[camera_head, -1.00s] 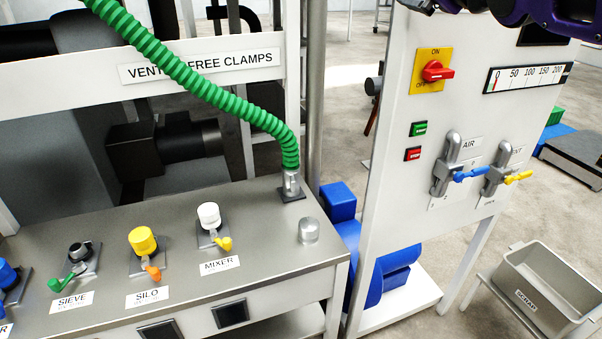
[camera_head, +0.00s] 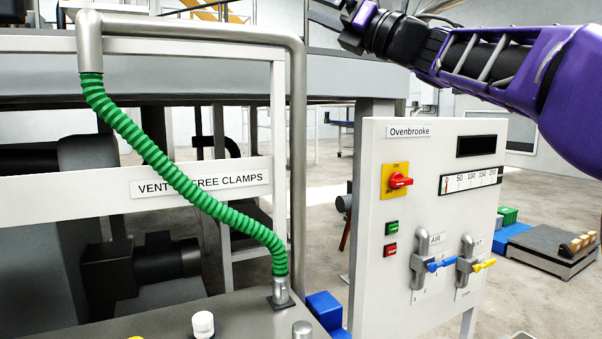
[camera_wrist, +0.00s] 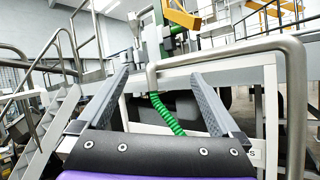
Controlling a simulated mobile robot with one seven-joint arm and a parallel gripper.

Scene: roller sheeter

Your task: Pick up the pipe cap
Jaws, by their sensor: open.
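A small silver cylinder (camera_head: 302,329), which looks like the pipe cap, stands on the grey bench top at the bottom edge of the head view, partly cut off. It is right of the green hose's lower end. I cannot make it out in the wrist view. My gripper (camera_wrist: 160,72) is open and empty in the wrist view, its two dark fingers spread and pointing at the frame and hose. In the head view my arm reaches in from the right, with the gripper high above the bench and well away from the cylinder.
The green ribbed hose (camera_head: 180,192) runs from a bent grey pipe (camera_head: 298,130) down to the bench. A white capped port (camera_head: 203,324) is left of the cylinder. A white control panel (camera_head: 375,150) with levers stands to the right. Blue equipment (camera_head: 325,308) sits between bench and panel.

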